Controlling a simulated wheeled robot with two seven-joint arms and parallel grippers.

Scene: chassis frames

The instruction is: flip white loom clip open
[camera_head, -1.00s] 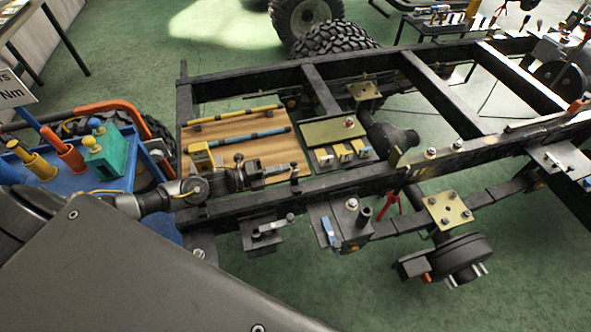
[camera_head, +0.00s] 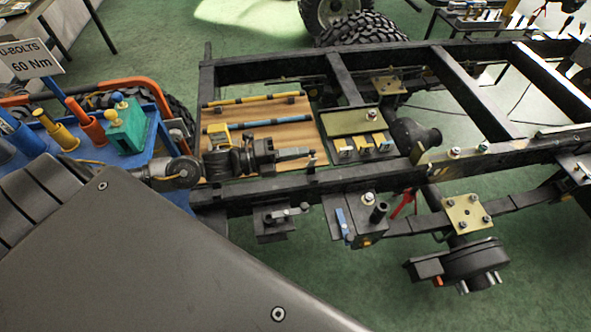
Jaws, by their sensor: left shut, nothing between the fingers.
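My left gripper (camera_head: 296,154) reaches in from the left over the front part of the wooden board (camera_head: 297,105), near the dark front rail of the chassis. Its fingers are shut and empty, pointing right, with the tips by a small dark upright post (camera_head: 312,160) on the rail. I cannot tell whether they touch it. I cannot single out a white loom clip for certain. Small pale and yellow clip-like blocks (camera_head: 365,148) stand in a row to the right of the tips. A yellow piece (camera_head: 217,138) is partly hidden behind the gripper. My right gripper is not in view.
A yellow bar (camera_head: 254,99) and a blue bar (camera_head: 256,127) lie on the board. A blue-levered bracket (camera_head: 343,222) hangs at the rail. A blue cart (camera_head: 160,153) with a teal block (camera_head: 126,127) and coloured holders stands left. The chassis bays at right are open.

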